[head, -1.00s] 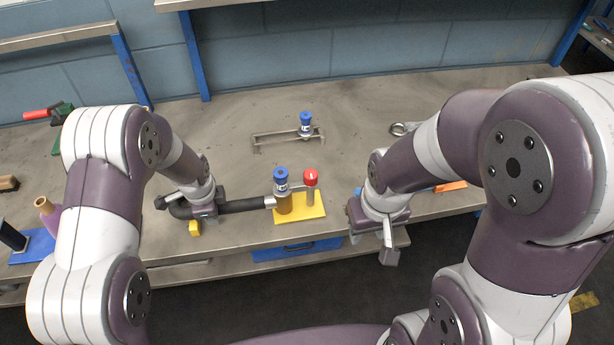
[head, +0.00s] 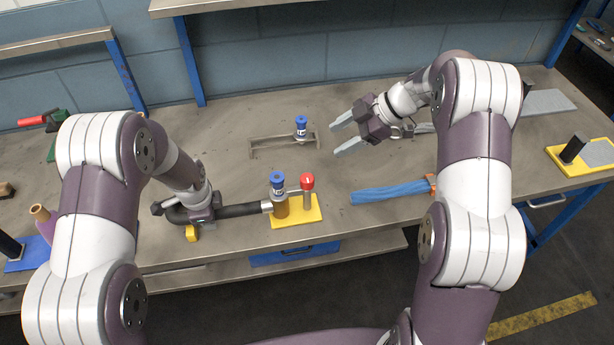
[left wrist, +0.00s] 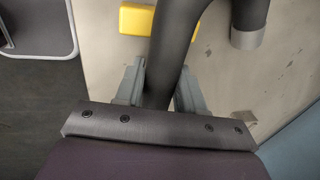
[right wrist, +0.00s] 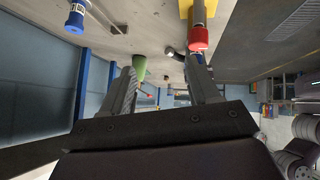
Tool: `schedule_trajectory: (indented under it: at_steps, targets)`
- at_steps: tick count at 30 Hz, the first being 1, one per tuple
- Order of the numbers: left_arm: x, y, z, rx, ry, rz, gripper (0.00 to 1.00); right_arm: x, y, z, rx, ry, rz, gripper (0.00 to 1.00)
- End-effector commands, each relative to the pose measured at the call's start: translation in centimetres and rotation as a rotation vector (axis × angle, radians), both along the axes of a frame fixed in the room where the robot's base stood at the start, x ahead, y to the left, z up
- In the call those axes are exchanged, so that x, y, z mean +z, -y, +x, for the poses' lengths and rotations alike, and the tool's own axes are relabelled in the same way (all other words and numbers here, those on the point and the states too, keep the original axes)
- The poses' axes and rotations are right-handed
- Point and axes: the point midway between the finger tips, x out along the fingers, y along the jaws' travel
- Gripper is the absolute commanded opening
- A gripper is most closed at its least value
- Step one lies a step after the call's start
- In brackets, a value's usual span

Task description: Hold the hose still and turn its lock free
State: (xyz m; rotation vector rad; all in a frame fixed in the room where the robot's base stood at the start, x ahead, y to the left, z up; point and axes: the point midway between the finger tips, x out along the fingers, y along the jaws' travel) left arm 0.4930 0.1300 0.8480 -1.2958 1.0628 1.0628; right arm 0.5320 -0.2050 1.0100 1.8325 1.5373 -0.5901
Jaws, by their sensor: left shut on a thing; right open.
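The black hose (head: 240,210) lies bent above the front of the bench. Its right end has a silver collar (head: 267,206) against an ochre post with a blue cap (head: 278,181), on a yellow plate (head: 308,213). A red knob (head: 307,181) stands beside it. My left gripper (head: 205,216) is shut on the hose, which passes between its fingers in the left wrist view (left wrist: 176,50). My right gripper (head: 341,134) is open and empty, behind and right of the post. In the right wrist view the red knob (right wrist: 198,38) shows beyond the fingers.
A metal bracket (head: 262,148) with a second blue-capped piece (head: 301,124) stands just left of my right gripper. A blue bundle (head: 385,193) lies at the front right. A yellow tray (head: 565,165) sits at the far right. The bench between post and blue bundle is clear.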

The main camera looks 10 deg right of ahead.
Motion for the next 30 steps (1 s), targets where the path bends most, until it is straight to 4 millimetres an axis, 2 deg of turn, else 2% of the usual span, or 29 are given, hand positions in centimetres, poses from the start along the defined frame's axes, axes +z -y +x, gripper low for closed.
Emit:
schedule_trajectory:
  at_steps: [3, 6, 8, 15, 21, 30]
  targets:
    - [-0.1, 0.0, -0.1, 0.0, -0.003, 0.001, 0.07, 0.3, -0.2, -3.1, 0.099, -0.138, 0.003, 0.61]
    - [-0.1, 0.0, -0.1, 0.0, -0.004, 0.001, 0.07, 0.3, -0.9, -4.0, 0.1, -0.201, 0.031, 0.61]
    - [-0.1, 0.0, -0.1, 0.0, -0.004, 0.001, 0.07, -0.2, -1.6, -4.0, 0.093, -0.208, 0.034, 0.61]
    - [-0.1, 0.0, -0.1, 0.0, -0.003, 0.001, 0.07, -4.4, -5.8, -4.0, 0.094, -0.206, 0.033, 0.61]
    - [-0.1, 0.0, -0.1, 0.0, -0.003, 0.001, 0.07, -7.0, -8.4, -4.0, 0.093, -0.204, 0.033, 0.61]
    - [-0.1, 0.0, -0.1, 0.0, -0.003, 0.0, 0.07, -7.8, -9.2, -3.9, 0.09, -0.201, 0.032, 0.61]
